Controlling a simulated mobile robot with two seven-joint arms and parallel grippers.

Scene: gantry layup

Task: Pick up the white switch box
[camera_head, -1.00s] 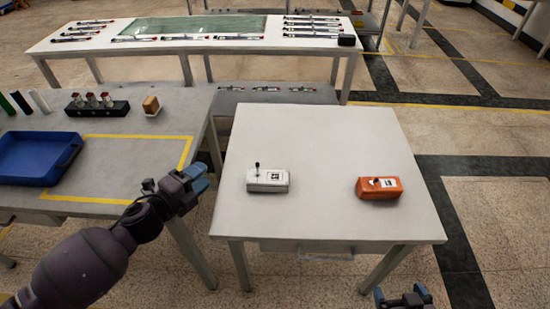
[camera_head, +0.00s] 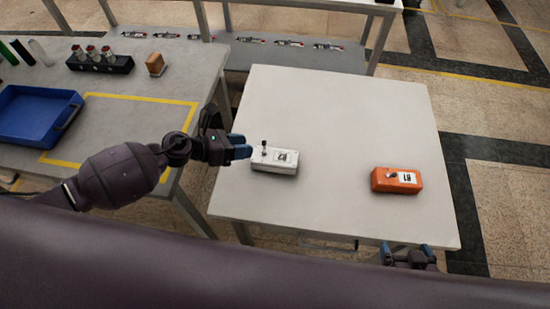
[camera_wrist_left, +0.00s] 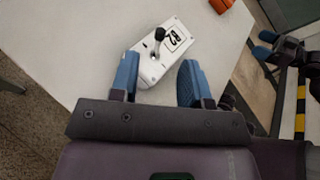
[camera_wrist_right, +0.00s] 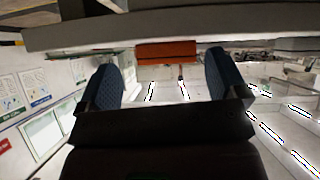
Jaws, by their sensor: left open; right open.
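The white switch box (camera_head: 275,160) sits on the left part of the white table, with a small black lever and a printed label on top. My left gripper (camera_head: 242,147) is open just left of the box in the head view. In the left wrist view, the box (camera_wrist_left: 163,50) lies ahead of the open blue fingertips (camera_wrist_left: 157,85), its near end close to the gap between them. My right gripper (camera_head: 408,252) is open and empty at the table's front edge; its open fingers (camera_wrist_right: 165,75) also show in the right wrist view.
An orange switch box (camera_head: 397,180) sits on the right of the white table (camera_head: 335,110). Left is a grey table with a blue tray (camera_head: 40,115), a black holder (camera_head: 100,64) and a tan block (camera_head: 155,64). The white table's far half is clear.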

